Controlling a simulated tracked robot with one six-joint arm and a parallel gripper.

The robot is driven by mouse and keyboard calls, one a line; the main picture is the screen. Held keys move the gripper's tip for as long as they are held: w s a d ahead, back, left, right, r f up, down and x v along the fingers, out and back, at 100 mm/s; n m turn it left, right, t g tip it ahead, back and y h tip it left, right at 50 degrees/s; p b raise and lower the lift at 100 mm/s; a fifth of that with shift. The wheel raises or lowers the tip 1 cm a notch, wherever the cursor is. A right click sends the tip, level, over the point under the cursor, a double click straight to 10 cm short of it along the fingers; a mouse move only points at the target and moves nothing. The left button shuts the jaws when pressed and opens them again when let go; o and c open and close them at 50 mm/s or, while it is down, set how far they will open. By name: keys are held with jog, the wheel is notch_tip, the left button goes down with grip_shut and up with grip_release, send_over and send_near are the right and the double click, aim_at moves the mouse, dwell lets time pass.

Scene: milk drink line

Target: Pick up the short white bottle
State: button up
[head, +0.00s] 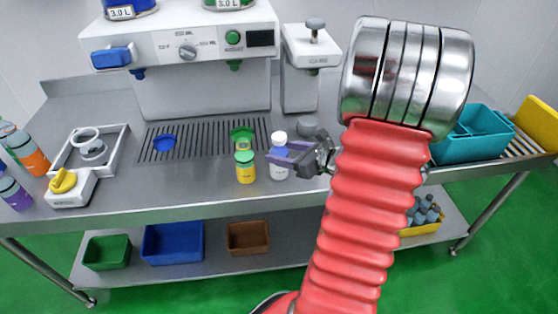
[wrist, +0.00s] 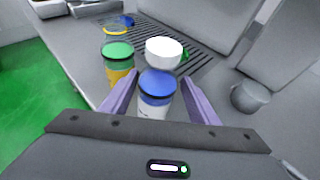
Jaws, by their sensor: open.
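I cannot tell whether a finger touches the bottle. A yellow bottle with a green lid (head: 245,168) stands to the left, apart.
The dispenser (head: 190,48) and its drip grate (head: 190,150) are behind. A grey cylinder (wrist: 250,97) stands on the right in the wrist view. A teal crate (head: 465,148) is at far right.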

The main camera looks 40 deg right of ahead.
jog(key=shift+w, duration=0.1)
jog(key=shift+x, duration=2.55)
jog(key=shift+a, duration=0.15)
jog(key=c, duration=1)
jog(key=shift+r, duration=5.05)
